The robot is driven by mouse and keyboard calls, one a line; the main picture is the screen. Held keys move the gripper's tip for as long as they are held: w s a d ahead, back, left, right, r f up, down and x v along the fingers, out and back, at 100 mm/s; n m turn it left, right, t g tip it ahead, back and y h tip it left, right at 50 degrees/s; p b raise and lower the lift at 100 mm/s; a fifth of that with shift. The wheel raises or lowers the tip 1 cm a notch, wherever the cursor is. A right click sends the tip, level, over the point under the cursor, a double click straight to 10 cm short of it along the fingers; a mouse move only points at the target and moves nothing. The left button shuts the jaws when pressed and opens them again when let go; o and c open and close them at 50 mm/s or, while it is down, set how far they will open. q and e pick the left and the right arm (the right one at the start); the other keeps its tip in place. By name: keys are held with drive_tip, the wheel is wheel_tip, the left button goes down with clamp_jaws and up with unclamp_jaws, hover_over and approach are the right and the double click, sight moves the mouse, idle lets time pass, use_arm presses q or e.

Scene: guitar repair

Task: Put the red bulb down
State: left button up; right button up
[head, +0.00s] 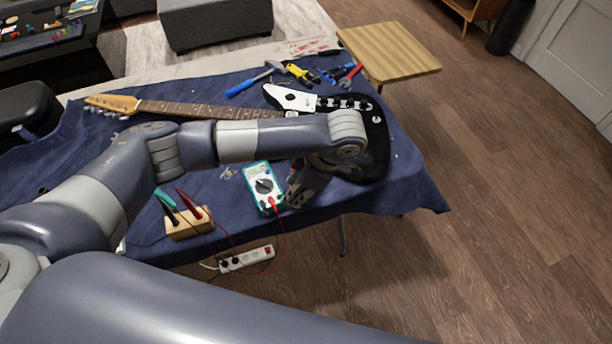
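I cannot make out a red bulb in the head view. My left arm reaches in from the left across the blue-covered table (405,190). My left gripper (295,200) points down near the table's front edge, just right of the teal multimeter (264,184). Its fingers are small and dark here, and I cannot tell whether they are open or hold anything. My forearm and wrist hide part of the guitar and the cloth. My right gripper is not in view.
A black-and-white electric guitar (378,135) lies across the table behind my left gripper. A wooden block (188,224) holds red and green probes. Pliers (302,74) and a hammer (250,82) lie at the back. A wooden stool (390,50) and a power strip (246,259) stand nearby.

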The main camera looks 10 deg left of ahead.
use_arm(q)
drive_tip(key=b+v, duration=0.1)
drive_tip(key=v, duration=0.9)
drive_tip(key=shift+d+r, duration=0.25)
